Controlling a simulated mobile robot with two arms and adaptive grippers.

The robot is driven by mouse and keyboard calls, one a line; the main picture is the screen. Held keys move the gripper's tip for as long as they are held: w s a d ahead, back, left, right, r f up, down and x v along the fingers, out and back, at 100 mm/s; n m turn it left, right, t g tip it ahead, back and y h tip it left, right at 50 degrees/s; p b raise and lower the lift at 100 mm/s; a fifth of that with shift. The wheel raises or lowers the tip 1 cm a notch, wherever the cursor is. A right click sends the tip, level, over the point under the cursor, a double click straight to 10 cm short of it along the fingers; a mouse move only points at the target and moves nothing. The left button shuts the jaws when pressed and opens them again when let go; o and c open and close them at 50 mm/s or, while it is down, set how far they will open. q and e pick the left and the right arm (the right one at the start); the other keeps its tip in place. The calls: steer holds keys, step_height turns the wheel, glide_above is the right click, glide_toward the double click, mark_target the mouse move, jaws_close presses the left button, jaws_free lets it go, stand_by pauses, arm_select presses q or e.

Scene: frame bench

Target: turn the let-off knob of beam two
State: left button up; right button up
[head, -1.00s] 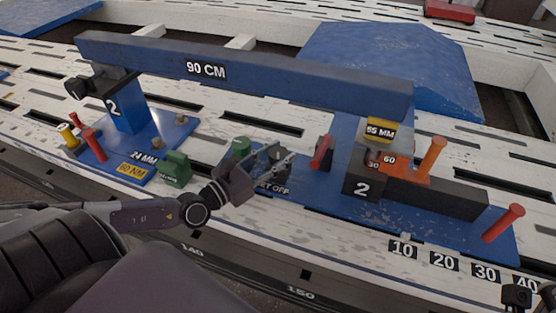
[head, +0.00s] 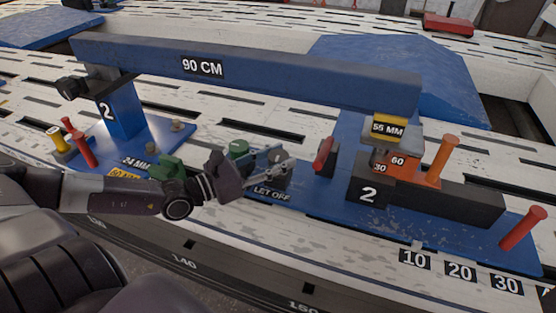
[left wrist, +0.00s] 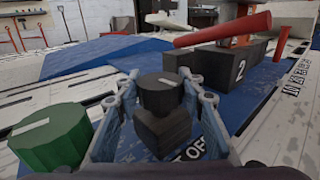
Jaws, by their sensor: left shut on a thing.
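My left gripper (left wrist: 159,86) is shut on the knob, one finger on each side. In the head view my left gripper (head: 277,168) reaches in from the left and partly hides the knob. The blue beam (head: 300,80), marked 90 CM, spans above and behind the hand. My right gripper is not in view.
A green knob (head: 238,149) stands close to the left of the hand; it also shows in the left wrist view (left wrist: 50,138). A red lever (head: 323,155) and a black block marked 2 (head: 368,194) are to the right.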

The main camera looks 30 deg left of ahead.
mark_target(279, 155)
arm_select(q)
steer(key=shift+r, duration=0.25)
steer(key=o, duration=1.1)
steer(key=shift+w, duration=0.1)
steer(key=shift+c, duration=0.2)
steer(key=shift+o, duration=0.6)
steer(key=shift+f, duration=0.15)
steer(key=shift+r, duration=5)
